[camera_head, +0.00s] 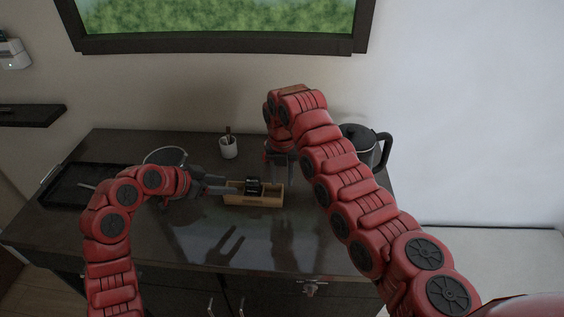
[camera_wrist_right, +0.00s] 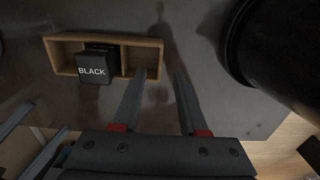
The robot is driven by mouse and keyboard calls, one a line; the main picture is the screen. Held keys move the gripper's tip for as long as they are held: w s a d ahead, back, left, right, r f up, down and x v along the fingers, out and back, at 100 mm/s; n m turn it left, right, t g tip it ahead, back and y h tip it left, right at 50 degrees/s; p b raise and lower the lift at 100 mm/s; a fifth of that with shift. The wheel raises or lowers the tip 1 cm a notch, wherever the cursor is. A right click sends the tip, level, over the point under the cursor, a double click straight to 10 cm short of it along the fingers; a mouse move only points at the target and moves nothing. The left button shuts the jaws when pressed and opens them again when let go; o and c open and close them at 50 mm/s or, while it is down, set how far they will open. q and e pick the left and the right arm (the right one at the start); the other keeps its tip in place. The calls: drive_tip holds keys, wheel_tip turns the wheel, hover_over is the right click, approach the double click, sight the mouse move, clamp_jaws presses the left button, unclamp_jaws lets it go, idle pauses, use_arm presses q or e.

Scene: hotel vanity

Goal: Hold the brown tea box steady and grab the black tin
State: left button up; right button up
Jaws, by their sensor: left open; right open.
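The brown tea box (camera_head: 262,200) is a low open wooden tray with compartments on the dark counter. The black tin (camera_head: 253,185) stands in its middle part; in the right wrist view the tin (camera_wrist_right: 94,67) shows the word BLACK, inside the box (camera_wrist_right: 148,44). My left gripper (camera_head: 222,187) is open at the box's left end; whether it touches cannot be told. My right gripper (camera_head: 281,172) is open and empty, pointing down above and behind the box's right end. In the right wrist view its fingers (camera_wrist_right: 156,82) lie right of the tin, one near the box's right end.
A black kettle (camera_head: 362,145) stands at the back right, partly hidden by my right arm. A dark tray (camera_head: 78,190) lies at the left. The counter's front middle (camera_head: 215,235) is clear.

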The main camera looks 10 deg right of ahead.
sight(282, 192)
wheel_tip(282, 192, down, 6)
drive_tip(key=shift+f, duration=0.1)
drive_tip(key=shift+c, duration=0.3)
clamp_jaws()
idle(1.2)
